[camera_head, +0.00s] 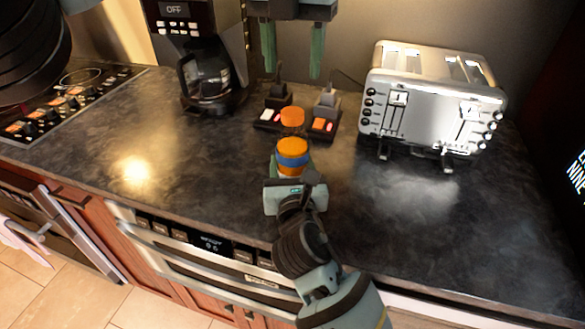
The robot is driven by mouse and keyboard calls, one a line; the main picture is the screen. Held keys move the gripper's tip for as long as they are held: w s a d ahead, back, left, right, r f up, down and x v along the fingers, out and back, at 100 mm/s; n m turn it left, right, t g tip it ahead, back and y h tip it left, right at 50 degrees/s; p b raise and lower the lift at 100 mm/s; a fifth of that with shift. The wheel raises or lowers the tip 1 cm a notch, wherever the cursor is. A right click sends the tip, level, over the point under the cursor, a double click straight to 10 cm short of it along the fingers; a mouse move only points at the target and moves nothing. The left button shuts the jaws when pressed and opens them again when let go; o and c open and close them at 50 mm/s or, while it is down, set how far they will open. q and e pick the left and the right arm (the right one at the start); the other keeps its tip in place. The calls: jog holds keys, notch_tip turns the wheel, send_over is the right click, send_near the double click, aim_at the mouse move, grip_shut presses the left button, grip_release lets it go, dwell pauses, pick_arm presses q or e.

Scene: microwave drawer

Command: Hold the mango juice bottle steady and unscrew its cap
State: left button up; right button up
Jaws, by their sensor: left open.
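The mango juice bottle (293,160) stands upright on the dark counter, orange with a blue band. Its orange cap (292,116) shows above the body; the neck between them is hard to make out, so I cannot tell whether the cap sits tight. My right gripper (292,174) comes in from the lower right, with its fingers along both sides of the bottle's lower body. Its fingertips are partly hidden by the bottle. My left gripper (292,73) is at the top, open and empty, with its two green fingers pointing down, spread and apart from the cap.
A silver toaster (433,100) stands to the right and a coffee maker (210,75) to the left. Dark items with red and white parts (325,112) are just behind the bottle. A stove (62,100) is at far left. The counter (190,170) left of the bottle is clear.

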grip_shut()
pick_arm(q)
jog(key=m, duration=0.3)
jog(key=shift+m, duration=0.3)
jog(key=m, duration=0.4)
jog(key=shift+d+m, duration=0.1)
jog(key=shift+m, duration=0.2)
jog(key=m, duration=0.4)
jog(key=shift+s+m, duration=0.1)
jog(key=shift+m, duration=0.3)
jog(key=m, duration=0.4)
jog(key=shift+m, duration=0.4)
jog(key=m, duration=0.4)
jog(key=shift+m, duration=0.3)
jog(key=m, duration=0.4)
jog(key=shift+m, duration=0.3)
jog(key=m, duration=0.4)
jog(key=shift+m, duration=0.3)
jog(key=m, duration=0.4)
